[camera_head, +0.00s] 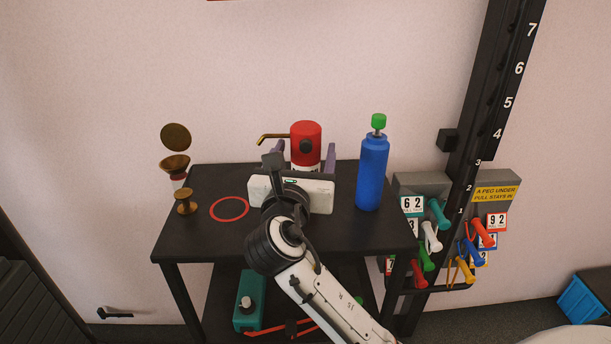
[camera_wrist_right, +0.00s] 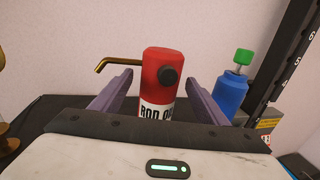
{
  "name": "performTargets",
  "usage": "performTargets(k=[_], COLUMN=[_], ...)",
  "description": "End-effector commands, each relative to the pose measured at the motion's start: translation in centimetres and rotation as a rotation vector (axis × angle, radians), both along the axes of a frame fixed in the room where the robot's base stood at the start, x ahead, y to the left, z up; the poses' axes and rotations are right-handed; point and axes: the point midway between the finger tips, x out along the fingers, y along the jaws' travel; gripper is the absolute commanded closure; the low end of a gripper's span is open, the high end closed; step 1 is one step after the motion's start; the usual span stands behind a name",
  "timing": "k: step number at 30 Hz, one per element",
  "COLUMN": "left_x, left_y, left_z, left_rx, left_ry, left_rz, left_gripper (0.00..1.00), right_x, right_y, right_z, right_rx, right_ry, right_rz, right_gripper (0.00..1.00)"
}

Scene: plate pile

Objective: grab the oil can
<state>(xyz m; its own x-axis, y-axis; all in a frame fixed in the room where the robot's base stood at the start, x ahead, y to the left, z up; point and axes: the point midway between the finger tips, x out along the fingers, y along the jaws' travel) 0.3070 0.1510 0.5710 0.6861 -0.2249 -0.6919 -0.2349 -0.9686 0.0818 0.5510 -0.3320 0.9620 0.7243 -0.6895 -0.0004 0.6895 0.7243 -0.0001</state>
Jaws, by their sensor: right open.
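The oil can (camera_head: 306,141) is a red cylinder with a brass spout pointing left and a dark round knob on its side. It stands upright near the back of the black table (camera_head: 235,240). The gripper body hides the can's base. My left gripper is not in view.
A blue bottle (camera_head: 372,172) with a green cap stands to the right of the can. Brass pieces (camera_head: 186,202) and a red ring (camera_head: 229,209) are at the left of the tabletop. A peg rack (camera_head: 425,183) hangs at right. A teal box (camera_head: 250,299) sits on the lower shelf.

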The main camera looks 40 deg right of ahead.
Motion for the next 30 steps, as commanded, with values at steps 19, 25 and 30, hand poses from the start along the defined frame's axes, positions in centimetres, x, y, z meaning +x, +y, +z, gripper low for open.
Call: performTargets(k=[19,25,30], left_x=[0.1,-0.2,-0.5], left_y=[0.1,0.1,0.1], left_z=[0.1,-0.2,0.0], left_rx=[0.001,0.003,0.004], left_ry=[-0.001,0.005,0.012], left_rz=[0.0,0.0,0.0], left_gripper=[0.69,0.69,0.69], right_x=[0.0,0.0,0.0], right_y=[0.0,0.0,0.0], right_z=[0.0,0.2,1.3], right_rx=[0.001,-0.002,-0.001], right_ry=[0.001,-0.004,-0.007], right_rz=[0.0,0.0,-0.001], right_gripper=[1.0,1.0,1.0])
